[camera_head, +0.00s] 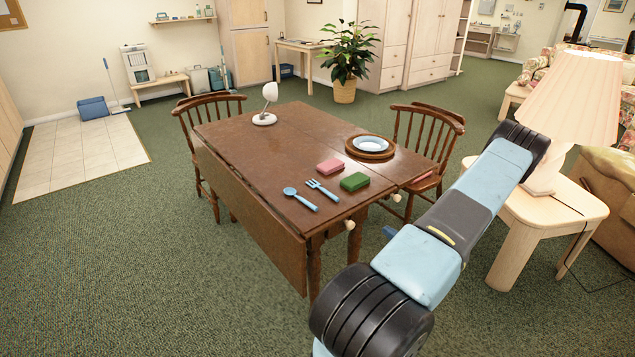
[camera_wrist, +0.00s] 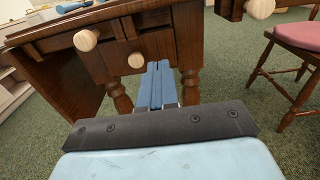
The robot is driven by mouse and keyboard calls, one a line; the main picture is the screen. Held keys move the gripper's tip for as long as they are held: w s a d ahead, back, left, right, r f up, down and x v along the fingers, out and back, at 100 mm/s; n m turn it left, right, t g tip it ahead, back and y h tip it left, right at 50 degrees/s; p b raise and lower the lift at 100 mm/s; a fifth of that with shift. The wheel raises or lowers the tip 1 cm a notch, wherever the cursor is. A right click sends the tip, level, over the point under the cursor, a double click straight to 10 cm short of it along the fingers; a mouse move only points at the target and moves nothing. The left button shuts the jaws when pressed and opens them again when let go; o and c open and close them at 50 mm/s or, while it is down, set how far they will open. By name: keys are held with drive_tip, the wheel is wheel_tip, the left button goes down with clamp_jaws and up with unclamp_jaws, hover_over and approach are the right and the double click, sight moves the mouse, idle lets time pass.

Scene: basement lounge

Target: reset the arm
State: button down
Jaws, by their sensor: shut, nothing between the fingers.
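My arm reaches across the right side of the head view, in front of the table's near right corner and beside the lamp table. My gripper (camera_wrist: 158,72) shows in the wrist view with its two blue fingers together and nothing between them. In the head view most of the gripper is hidden by my arm.
The table (camera_head: 240,140) bears a blue spoon (camera_head: 300,198), fork (camera_head: 322,190), pink sponge (camera_head: 330,166), green sponge (camera_head: 355,181), plate (camera_head: 370,144) and white lamp (camera_head: 266,108). A chair (camera_head: 432,135) and a side table (camera_head: 545,215) with a large lamp (camera_head: 575,95) stand nearby. Carpet at left is clear.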

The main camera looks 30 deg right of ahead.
drive_tip(key=w+a+r+n+g+y, duration=0.3)
drive_tip(key=w+a+r+n+y, duration=0.15)
drive_tip(key=r, duration=0.35)
drive_tip(key=w+a+r+n+g+y, duration=0.2)
drive_tip(key=w+a+r+n+y, duration=0.2)
drive_tip(key=a+r+n, duration=0.3)
drive_tip(key=a+r+n+g, duration=0.8)
drive_tip(key=a+r+g, duration=0.1)
drive_tip(key=a+r, duration=0.65)
drive_tip(key=s+a+r+n+g+h, duration=0.1)
drive_tip(key=s+a+r+n+h, duration=0.1)
drive_tip(key=s+a+r+n, duration=0.35)
drive_tip(key=s+a+r+n+g+h, duration=0.2)
drive_tip(key=a+r+n+h, duration=0.1)
drive_tip(key=a+r, duration=0.4)
drive_tip(key=s+a+r+n+t+h, duration=0.2)
drive_tip(key=s+r+n, duration=0.1)
drive_tip(key=s, duration=0.3)
drive_tip(key=s+a+r+n+t+h, duration=0.2)
drive_tip(key=s+a+r+n, duration=0.1)
drive_tip(key=s, duration=0.3)
drive_tip(key=shift+s+a+r+n+t+h, duration=0.15)
drive_tip(key=shift+s+r+n+t+h, duration=0.2)
drive_tip(key=shift+r+n, duration=0.4)
